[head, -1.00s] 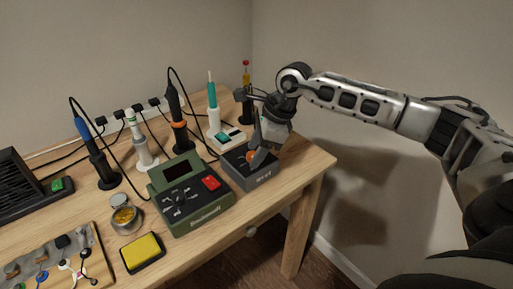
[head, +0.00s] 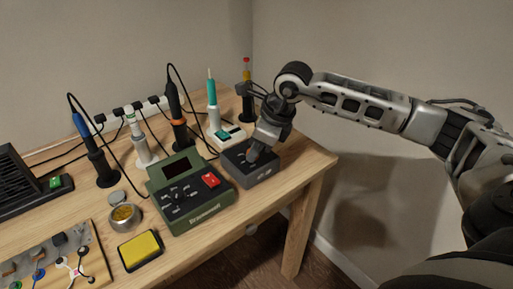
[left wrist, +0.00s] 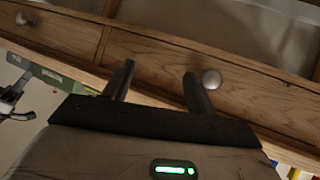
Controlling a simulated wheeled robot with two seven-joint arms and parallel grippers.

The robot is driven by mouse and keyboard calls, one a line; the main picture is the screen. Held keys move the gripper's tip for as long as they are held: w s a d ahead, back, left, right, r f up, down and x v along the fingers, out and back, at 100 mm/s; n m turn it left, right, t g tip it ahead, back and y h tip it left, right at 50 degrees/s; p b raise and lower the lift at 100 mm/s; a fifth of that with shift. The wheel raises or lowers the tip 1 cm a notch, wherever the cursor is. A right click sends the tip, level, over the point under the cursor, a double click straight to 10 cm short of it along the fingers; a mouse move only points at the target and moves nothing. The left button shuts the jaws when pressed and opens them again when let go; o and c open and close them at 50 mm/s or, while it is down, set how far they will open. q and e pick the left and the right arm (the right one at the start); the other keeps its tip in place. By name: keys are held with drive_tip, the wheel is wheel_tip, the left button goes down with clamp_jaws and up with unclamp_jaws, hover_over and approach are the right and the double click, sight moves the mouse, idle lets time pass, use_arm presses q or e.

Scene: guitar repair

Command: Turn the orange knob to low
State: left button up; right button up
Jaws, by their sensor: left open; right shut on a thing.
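A small dark grey box (head: 264,178) stands near the right end of the wooden table. Its orange knob is hidden behind my right gripper in the head view. My right gripper (head: 252,156) reaches down onto the top of this box, its fingers shut at the place of the knob. The knob's pointer and the low mark cannot be made out. My left gripper (left wrist: 158,88) is open and empty in the left wrist view, facing the wooden drawer front (left wrist: 150,60) with a round metal pull (left wrist: 211,78). It is outside the head view.
A green soldering station (head: 190,195) with a red switch stands left of the box. A white stand with a teal iron (head: 212,108) is behind it. A yellow sponge (head: 140,250), a brass-wool tin (head: 124,217) and several irons stand further left.

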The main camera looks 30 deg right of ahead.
drive_tip(key=m+h+b, duration=0.1)
drive_tip(key=m, duration=0.1)
drive_tip(key=shift+a+f+m, duration=0.1)
drive_tip(key=shift+a+m, duration=0.05)
drive_tip(key=shift+m, duration=0.25)
drive_tip(key=shift+m+t+h+b, duration=0.3)
drive_tip(key=shift+m+b, duration=0.1)
drive_tip(key=shift+m, duration=0.3)
drive_tip(key=shift+a+m+h+b, duration=0.1)
drive_tip(key=shift+m+h+b, duration=0.2)
drive_tip(key=shift+m, duration=0.5)
use_arm(q)
drive_tip(key=shift+f, duration=0.5)
use_arm(e)
drive_tip(key=shift+m, duration=0.3)
use_arm(q)
drive_tip(key=shift+s, duration=0.1)
drive_tip(key=shift+d, duration=0.1)
use_arm(e)
drive_tip(key=o, duration=1)
drive_tip(key=shift+s, duration=0.1)
